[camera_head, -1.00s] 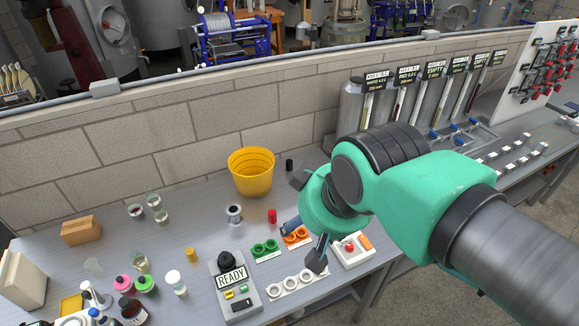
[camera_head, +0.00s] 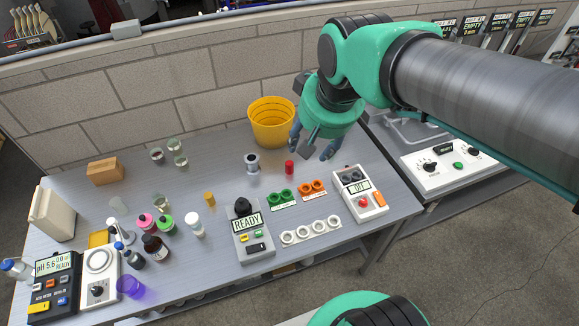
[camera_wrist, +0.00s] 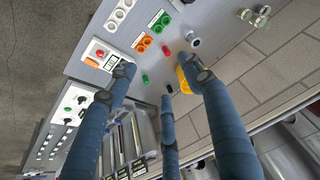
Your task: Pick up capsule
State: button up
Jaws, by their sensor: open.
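A small red capsule-like cylinder (camera_head: 290,167) stands upright on the bench in front of the yellow bucket; it also shows in the wrist view (camera_wrist: 145,78). A small amber cylinder (camera_head: 209,198) stands further left. I cannot tell which of these the task means. My gripper (camera_head: 311,150) hangs above the bench, right of the red cylinder, its fingers spread and empty. The three fingers also show spread in the wrist view (camera_wrist: 160,84).
The yellow bucket (camera_head: 271,124) stands close behind the red cylinder. A silver cup (camera_head: 252,163), green holder (camera_head: 281,198), orange holder (camera_head: 312,188), white ring rack (camera_head: 311,231) and control box (camera_head: 359,194) are nearby. Glasses and bottles crowd the left.

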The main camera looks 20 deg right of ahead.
jog(key=w+d+f+m+g, duration=0.1)
jog(key=w+f, duration=0.3)
jog(key=w, duration=0.7)
jog(key=m+g+p, duration=0.1)
jog(key=m+g, duration=0.1)
jog(key=g, duration=0.2)
send_over(289, 162)
notch_tip(289, 162, down, 27)
jog(key=shift+s+d+f, duration=0.1)
jog(key=shift+f, duration=0.1)
jog(key=shift+f+b, duration=0.3)
jog(key=shift+f, duration=4)
jog(key=shift+f, duration=0.15)
jog(key=shift+f+b, duration=0.45)
jog(key=shift+f, duration=2)
